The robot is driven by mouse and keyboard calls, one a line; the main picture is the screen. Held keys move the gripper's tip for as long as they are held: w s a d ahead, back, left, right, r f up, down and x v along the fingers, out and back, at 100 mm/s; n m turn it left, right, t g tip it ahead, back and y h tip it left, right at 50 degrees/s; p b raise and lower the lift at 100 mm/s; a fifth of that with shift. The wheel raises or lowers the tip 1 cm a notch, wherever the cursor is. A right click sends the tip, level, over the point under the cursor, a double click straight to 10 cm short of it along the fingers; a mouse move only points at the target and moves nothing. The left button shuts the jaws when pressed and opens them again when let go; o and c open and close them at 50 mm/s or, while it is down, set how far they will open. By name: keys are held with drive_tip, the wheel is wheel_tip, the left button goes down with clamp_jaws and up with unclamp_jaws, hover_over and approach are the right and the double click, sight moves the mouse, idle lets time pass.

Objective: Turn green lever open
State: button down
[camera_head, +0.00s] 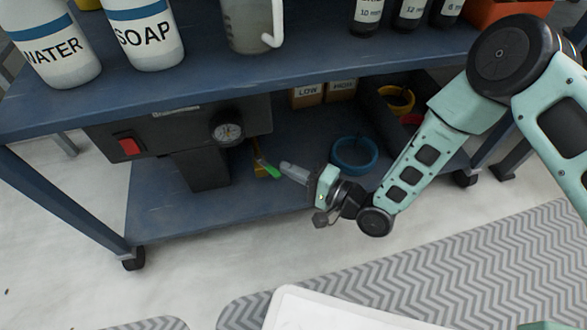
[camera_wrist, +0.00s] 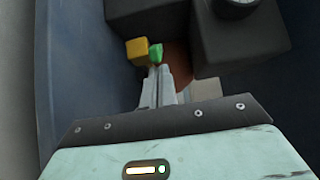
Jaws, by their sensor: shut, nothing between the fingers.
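The green lever (camera_head: 269,170) shows under the shelf, to the right of the dark machine's column, with a yellow part beside it. In the wrist view the green lever (camera_wrist: 155,53) is just beyond my fingertips, with a yellow block (camera_wrist: 137,49) to its left. My gripper (camera_head: 283,167) reaches in from the right, its fingers shut and empty, their tips close to the lever. In the wrist view my gripper (camera_wrist: 161,72) points at the lever. I cannot tell whether the fingertips touch it.
A dark machine with a gauge (camera_head: 227,131) and a red switch (camera_head: 130,146) hangs under the upper shelf (camera_head: 310,60). A blue ring (camera_head: 354,155) lies on the lower shelf (camera_head: 160,205) behind my wrist. Small boxes (camera_head: 307,95) stand at the back.

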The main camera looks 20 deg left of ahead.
sight(279, 178)
drive_tip(key=t+p, duration=0.1)
drive_tip(key=s+m+t+p, duration=0.1)
drive_tip(key=m+t+h+p, duration=0.1)
drive_tip(key=shift+s+a+r+p, duration=0.2)
drive_tip(key=shift+s+r+p, duration=0.05)
drive_tip(key=shift+s+p, duration=0.05)
drive_tip(key=shift+s+a+f+m+t+h+p, duration=0.15)
drive_tip(key=shift+s+m+t+h+p, duration=0.25)
drive_tip(key=shift+t+p, duration=0.2)
drive_tip(key=shift+s+a+r+m+t+h+p, duration=0.1)
drive_tip(key=shift+s+m+t+h+p, duration=0.15)
drive_tip(key=shift+m+t+p, duration=0.3)
drive_tip(key=shift+s+a+f, duration=0.1)
drive_tip(key=shift+s+f, duration=0.1)
drive_tip(key=shift+f, duration=0.05)
